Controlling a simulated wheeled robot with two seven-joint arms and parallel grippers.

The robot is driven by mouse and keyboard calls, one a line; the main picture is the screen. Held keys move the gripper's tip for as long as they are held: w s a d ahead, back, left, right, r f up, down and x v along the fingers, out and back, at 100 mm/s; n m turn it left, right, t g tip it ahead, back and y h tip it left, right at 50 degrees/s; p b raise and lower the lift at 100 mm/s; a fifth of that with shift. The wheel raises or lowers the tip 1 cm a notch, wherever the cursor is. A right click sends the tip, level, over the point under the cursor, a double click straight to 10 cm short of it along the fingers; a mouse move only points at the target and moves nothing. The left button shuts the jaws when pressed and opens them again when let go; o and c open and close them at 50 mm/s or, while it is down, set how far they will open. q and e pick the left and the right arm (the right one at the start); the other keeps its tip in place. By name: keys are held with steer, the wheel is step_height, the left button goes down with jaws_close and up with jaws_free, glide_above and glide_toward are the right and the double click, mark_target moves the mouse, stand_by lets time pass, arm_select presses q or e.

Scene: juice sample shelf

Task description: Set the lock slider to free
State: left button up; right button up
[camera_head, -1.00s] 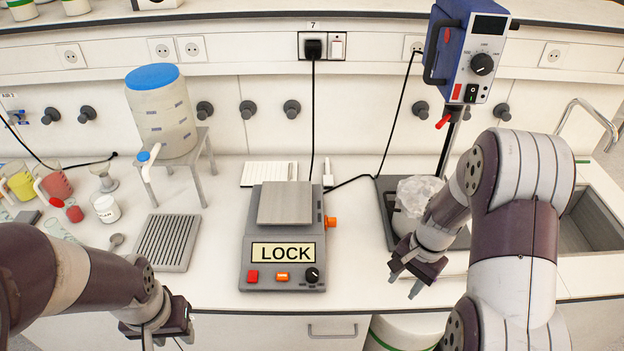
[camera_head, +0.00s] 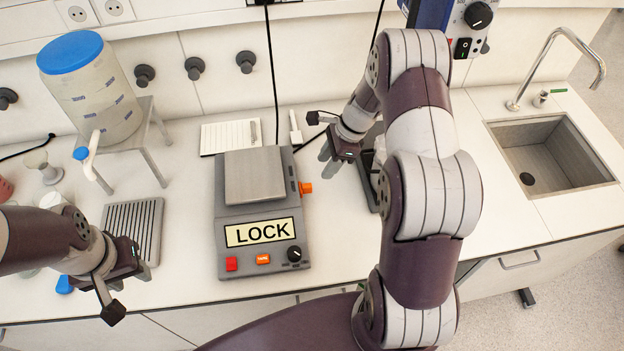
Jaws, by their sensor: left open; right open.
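A grey device (camera_head: 226,208) with a flat metal plate on top stands on the bench, and its front label (camera_head: 259,232) reads LOCK. An orange knob (camera_head: 305,187) sticks out of its right side. Its front has a red button (camera_head: 231,264), a small orange control (camera_head: 263,259) and a black dial (camera_head: 295,254). Which orange part is the lock slider, I cannot tell for sure. My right gripper (camera_head: 322,137) is open and empty, up and right of the side knob and apart from it. My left gripper (camera_head: 123,290) is open and empty near the front edge, left of the device.
A notepad (camera_head: 231,137) lies behind the device. A ribbed grey tray (camera_head: 133,226) is at its left, with a blue-lidded tank (camera_head: 92,92) on a stand behind. A sink (camera_head: 552,165) is at right. My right arm covers most of the stirrer's base.

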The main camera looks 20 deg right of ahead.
mark_target(311, 185)
steer(key=x, duration=0.2)
steer(key=p+x, duration=0.1)
steer(key=x, duration=0.5)
steer(key=shift+w+f+p, duration=0.15)
steer(key=shift+w+p, duration=0.15)
steer(key=shift+w, duration=0.05)
steer(key=shift+s+a+f, duration=0.1)
steer(key=shift+a+f, duration=0.15)
steer(key=shift+f, duration=0.35)
arm_select(q)
steer(key=shift+w+r, duration=0.15)
steer(key=shift+r, duration=0.4)
steer(key=shift+w+r, duration=0.15)
steer(key=shift+r, duration=0.35)
arm_select(e)
steer(key=shift+f, duration=0.1)
steer(key=shift+c, duration=0.3)
jaws_close()
steer(key=w, duration=0.2)
steer(key=w+d+b, duration=0.1)
steer(key=w, duration=0.1)
arm_select(q)
steer(key=shift+f, duration=0.6)
arm_select(e)
steer(key=shift+w+d, duration=0.1)
steer(key=shift+w, duration=0.15)
